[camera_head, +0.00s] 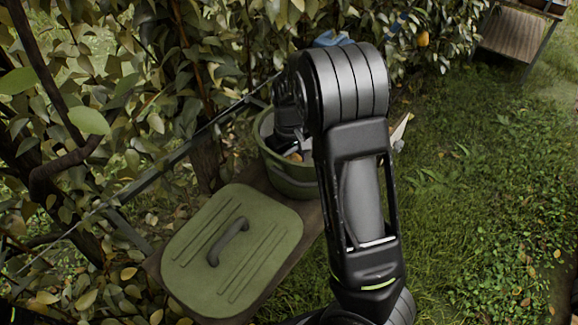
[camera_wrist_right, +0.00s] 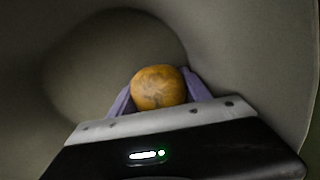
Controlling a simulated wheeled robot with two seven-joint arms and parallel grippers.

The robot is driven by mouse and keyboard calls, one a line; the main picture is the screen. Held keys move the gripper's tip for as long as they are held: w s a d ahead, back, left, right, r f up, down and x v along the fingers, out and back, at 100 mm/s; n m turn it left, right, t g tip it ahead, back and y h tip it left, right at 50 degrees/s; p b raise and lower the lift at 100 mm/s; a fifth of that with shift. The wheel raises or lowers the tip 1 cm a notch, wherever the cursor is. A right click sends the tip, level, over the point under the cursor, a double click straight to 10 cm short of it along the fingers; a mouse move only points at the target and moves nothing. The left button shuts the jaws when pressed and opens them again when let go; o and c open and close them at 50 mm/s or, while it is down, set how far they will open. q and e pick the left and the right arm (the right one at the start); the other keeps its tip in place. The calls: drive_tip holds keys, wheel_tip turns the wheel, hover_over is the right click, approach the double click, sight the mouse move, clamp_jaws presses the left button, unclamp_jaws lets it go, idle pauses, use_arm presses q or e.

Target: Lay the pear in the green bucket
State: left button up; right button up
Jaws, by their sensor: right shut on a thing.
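The green bucket (camera_head: 292,183) stands at the far end of a wooden board, partly hidden behind my right arm. My right gripper (camera_head: 294,157) reaches down inside it. In the right wrist view the yellow-orange pear (camera_wrist_right: 158,88) sits between the two purple fingers of my right gripper (camera_wrist_right: 160,95), which is shut on it. The bucket's inner wall (camera_wrist_right: 255,45) surrounds the pear and gripper there. Whether the pear touches the bottom I cannot tell. My left gripper is not in view.
A green lid (camera_head: 190,250) with a handle lies on the board (camera_head: 317,222) in front of the bucket. Leafy branches crowd the left and top. Another fruit (camera_head: 423,39) hangs at the upper right, near a wooden table (camera_head: 514,35). Grass at right is open.

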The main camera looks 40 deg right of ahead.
drive_tip(key=shift+f, duration=0.1)
idle(0.3)
drive_tip(key=o, duration=1.6)
drive_tip(key=shift+r, duration=3.9)
